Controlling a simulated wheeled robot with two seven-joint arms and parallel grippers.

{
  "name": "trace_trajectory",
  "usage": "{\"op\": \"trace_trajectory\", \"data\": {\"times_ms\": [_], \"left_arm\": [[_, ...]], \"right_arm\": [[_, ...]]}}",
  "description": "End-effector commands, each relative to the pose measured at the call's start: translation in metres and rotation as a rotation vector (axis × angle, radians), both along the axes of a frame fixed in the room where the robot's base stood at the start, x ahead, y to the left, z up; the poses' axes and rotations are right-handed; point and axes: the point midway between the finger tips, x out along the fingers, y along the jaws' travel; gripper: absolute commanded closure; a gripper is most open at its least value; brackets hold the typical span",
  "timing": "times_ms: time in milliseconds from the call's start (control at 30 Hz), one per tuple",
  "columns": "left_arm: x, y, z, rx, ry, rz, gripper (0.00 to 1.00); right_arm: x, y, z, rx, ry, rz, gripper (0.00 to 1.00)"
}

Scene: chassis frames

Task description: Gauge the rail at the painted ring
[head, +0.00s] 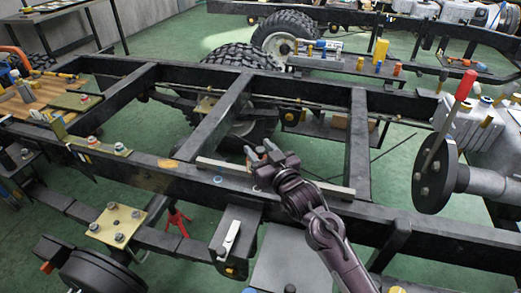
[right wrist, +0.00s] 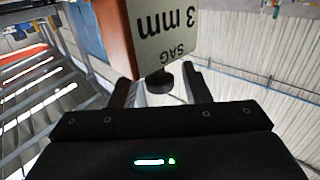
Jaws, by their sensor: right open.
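The near black chassis rail (head: 145,178) runs across the head view, with an orange mark (head: 168,163) on it left of my gripper. I cannot tell whether this mark is the painted ring. A long grey bar (head: 335,187) lies along the rail. My right gripper (head: 261,154) is open over the rail, beside the bar. In the right wrist view, a pale block (right wrist: 170,32) marked "3 mm SAG", with an orange side, stands just beyond my open fingers (right wrist: 160,88). Its black knob (right wrist: 160,82) shows between them. My left gripper is not in view.
Cross members (head: 220,112) join the near and far rails, with open gaps to the green floor. A red-handled lever on a dark disc (head: 440,178) stands at right. A tool-covered wooden board (head: 45,93) is at left. A wheel (head: 245,60) stands behind.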

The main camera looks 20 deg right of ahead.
Motion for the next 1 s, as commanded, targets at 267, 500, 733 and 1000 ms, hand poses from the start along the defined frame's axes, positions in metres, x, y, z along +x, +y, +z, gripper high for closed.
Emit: {"op": "trace_trajectory", "data": {"times_ms": [267,500,733,1000], "left_arm": [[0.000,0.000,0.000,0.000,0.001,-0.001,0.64],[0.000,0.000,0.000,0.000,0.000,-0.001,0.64],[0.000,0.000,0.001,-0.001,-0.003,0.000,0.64],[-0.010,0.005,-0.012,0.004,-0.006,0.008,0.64]], "right_arm": [[0.000,0.000,0.000,0.000,0.000,0.000,0.74],[0.000,0.000,0.000,0.000,0.000,0.000,1.00],[0.004,0.006,0.001,0.003,0.000,0.000,1.00],[0.043,0.063,0.003,0.007,-0.002,0.003,1.00]]}}
